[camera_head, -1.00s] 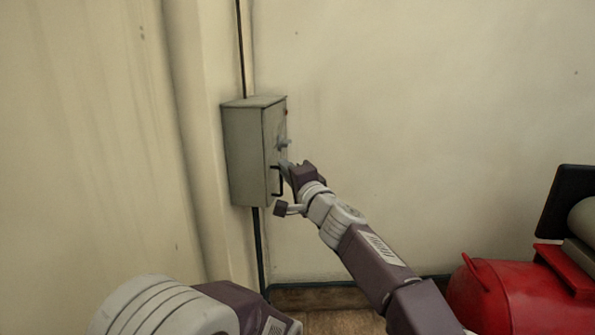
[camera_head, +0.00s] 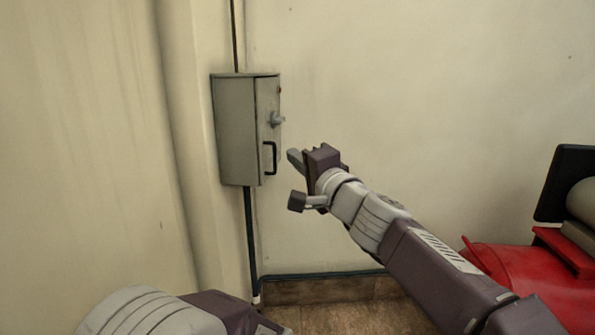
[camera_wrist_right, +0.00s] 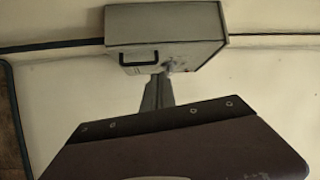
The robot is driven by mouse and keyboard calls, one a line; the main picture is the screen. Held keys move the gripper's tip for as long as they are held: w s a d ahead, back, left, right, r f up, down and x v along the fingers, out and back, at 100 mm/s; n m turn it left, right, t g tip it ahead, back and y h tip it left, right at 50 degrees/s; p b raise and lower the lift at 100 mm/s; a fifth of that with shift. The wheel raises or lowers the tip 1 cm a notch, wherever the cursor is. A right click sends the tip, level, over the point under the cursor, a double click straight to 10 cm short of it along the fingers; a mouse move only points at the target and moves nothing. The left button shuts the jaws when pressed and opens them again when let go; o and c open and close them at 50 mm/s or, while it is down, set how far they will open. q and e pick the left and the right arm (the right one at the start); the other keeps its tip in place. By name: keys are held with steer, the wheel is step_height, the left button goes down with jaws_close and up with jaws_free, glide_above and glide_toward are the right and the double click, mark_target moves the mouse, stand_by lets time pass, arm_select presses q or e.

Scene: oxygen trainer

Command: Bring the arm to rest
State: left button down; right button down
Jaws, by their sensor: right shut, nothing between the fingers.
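My right gripper (camera_head: 294,158) is shut and empty. In the head view it is just right of a grey wall box (camera_head: 235,130), with a visible gap to the box's black handle (camera_head: 270,158). The box also shows at the top of the right wrist view (camera_wrist_right: 165,28), beyond my gripper fingers (camera_wrist_right: 158,92). A grey switch knob (camera_head: 276,119) sticks out of the box's front above the handle. Part of my left arm shows at the bottom left of the head view, but its gripper does not show.
A red machine (camera_head: 530,275) with a dark panel (camera_head: 565,184) stands at the right, beside my right forearm. A dark conduit (camera_head: 249,235) runs down from the box along the wall. The wall right of the box is bare.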

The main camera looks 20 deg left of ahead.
steer(key=shift+d, duration=0.2)
steer(key=w+d+r+m+t+h+p, duration=0.1)
steer(key=w+d+r+h+p, duration=0.1)
steer(key=w+d+r+p, duration=0.25)
steer(key=w+d+r+m+t+h+p, duration=0.1)
steer(key=w+d+r+h+p, duration=0.15)
steer(key=d+p, duration=0.35)
steer(key=s+d+f+n+g+h+p, duration=0.1)
steer(key=d+f+g+h+p, duration=0.1)
steer(key=d+f+p, duration=0.35)
steer(key=s+d+f+n+g+h+p, duration=0.1)
steer(key=d+f+n+h+p, duration=0.15)
steer(key=d+f, duration=0.6)
steer(key=s+d+f+n+g+h+p, duration=0.1)
steer(key=s+d+f+g+h, duration=0.15)
steer(key=s+d+f, duration=0.5)
steer(key=s+d+f+n+g+h+p, duration=0.1)
steer(key=s+d+f+n+g, duration=0.25)
steer(key=s, duration=0.65)
steer(key=s+d+f+m+g+h+p, duration=0.1)
steer(key=s+d+f+g+h, duration=0.1)
steer(key=s+d+f+g, duration=0.45)
step_height(320, 180, up, 37)
steer(key=s+a+t+p, duration=0.1)
steer(key=s+t+p, duration=0.1)
steer(key=p, duration=3.5)
steer(key=shift+s+f+n+p, duration=0.15)
steer(key=shift+n+p, duration=0.15)
steer(key=shift+p, duration=0.05)
